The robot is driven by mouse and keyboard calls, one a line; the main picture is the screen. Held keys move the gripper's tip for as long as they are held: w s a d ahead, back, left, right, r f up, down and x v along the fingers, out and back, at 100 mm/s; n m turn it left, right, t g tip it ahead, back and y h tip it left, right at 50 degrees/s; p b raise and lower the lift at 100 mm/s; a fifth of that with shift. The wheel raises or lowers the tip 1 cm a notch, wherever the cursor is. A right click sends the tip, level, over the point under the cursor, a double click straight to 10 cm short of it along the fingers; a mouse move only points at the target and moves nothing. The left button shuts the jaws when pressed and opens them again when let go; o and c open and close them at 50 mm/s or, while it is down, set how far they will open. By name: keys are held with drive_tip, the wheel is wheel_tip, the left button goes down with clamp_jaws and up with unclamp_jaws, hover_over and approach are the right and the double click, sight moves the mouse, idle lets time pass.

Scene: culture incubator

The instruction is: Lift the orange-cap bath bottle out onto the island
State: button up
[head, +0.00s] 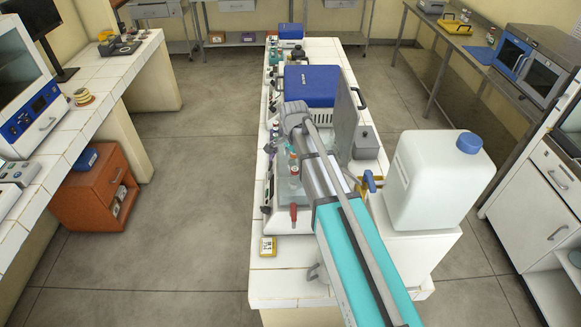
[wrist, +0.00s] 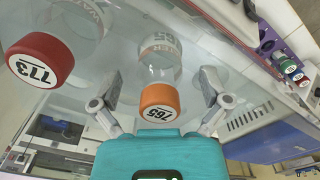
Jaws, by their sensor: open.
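The orange-cap bottle (wrist: 159,98) is clear, has 765 on its cap and stands in the glass-walled water bath. In the wrist view it lies between the two fingers of my gripper (wrist: 160,84), with a gap on each side. My gripper is open and empty. A red-cap bottle (wrist: 40,60) marked 773 stands to its left. In the head view the bath and its bottles are partly hidden behind my arm. The white-tiled island (head: 285,280) runs under the bath, and my gripper's fingers cannot be made out there.
A large white jug (head: 440,180) with a blue cap stands right of the bath. A blue box (head: 310,85) sits behind it. A purple rack (wrist: 268,45) with small vials shows in the wrist view.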

drive_tip(key=c, duration=1.3)
drive_tip(key=shift+o, duration=0.2)
drive_tip(key=shift+r, duration=0.2)
wheel_tip(320, 180, up, 10)
drive_tip(key=p, duration=1)
drive_tip(key=shift+f, duration=0.2)
drive_tip(key=shift+r, duration=0.1)
drive_tip(key=shift+r+p, duration=2.95)
drive_tip(key=shift+p, duration=0.05)
